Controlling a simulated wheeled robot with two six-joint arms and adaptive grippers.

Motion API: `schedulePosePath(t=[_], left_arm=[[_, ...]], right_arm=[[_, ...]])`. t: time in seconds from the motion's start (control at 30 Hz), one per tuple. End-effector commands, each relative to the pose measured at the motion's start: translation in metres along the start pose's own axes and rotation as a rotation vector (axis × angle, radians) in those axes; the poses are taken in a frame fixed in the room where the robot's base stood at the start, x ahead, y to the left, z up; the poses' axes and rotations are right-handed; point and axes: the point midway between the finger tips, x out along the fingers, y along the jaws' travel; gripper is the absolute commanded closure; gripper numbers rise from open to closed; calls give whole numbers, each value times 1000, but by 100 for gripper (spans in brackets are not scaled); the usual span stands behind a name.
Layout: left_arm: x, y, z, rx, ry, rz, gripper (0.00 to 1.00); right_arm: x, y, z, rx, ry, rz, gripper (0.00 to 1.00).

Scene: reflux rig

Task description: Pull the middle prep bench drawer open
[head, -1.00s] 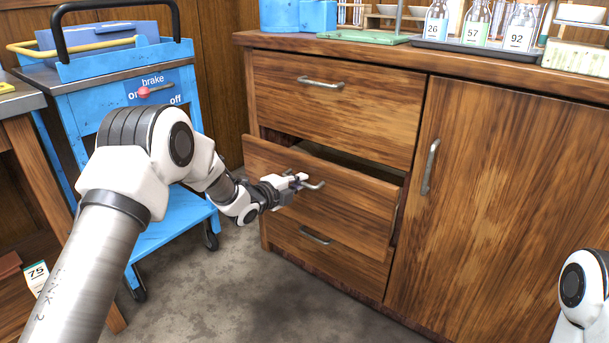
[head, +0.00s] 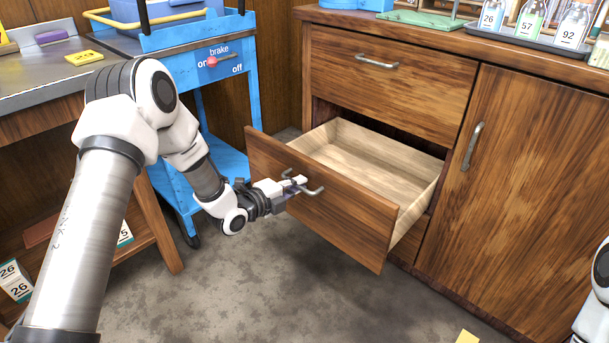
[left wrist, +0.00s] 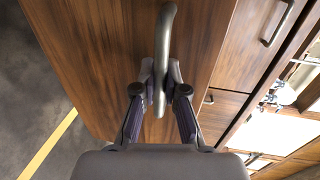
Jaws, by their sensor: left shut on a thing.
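The middle drawer (head: 330,205) of the wooden prep bench (head: 470,52) stands well out from the bench, and its pale, empty inside shows from above. Its metal bar handle (head: 312,190) is on the drawer front. My left gripper (head: 296,184) is at this handle, with its fingers closed around the bar. In the left wrist view the two fingertips (left wrist: 159,85) pinch the grey handle (left wrist: 166,40) from both sides. The top drawer (head: 385,80) above is shut. The lower drawer is mostly hidden behind the middle one. Only part of my right arm shows at the right edge; its gripper is out of view.
A blue cart (head: 165,42) with a brake lever (head: 212,62) stands left of the bench. A wooden table (head: 40,88) is at the far left. Bottles on a tray (head: 520,42) stand on the bench top. The floor (head: 300,285) before the drawer is clear.

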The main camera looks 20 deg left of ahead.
Motion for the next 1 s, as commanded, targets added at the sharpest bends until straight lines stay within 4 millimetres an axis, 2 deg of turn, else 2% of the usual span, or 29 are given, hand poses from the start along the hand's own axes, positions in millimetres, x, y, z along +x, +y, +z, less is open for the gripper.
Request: schedulePosePath(t=[0.43,0.5,0.53,0.87,1.0], left_arm=[[-4,2,0,0,1,1,100],[-4,2,0,0,1,1,68],[-4,1,0,0,1,1,64],[-6,1,0,-1,-1,0,64],[-24,1,1,-5,-3,0,64]], right_arm=[[-2,0,0,0,0,0,60],[-2,0,0,0,0,0,60],[-2,0,0,0,0,0,60],[-2,0,0,0,0,0,60],[-2,0,0,0,0,0,60]])
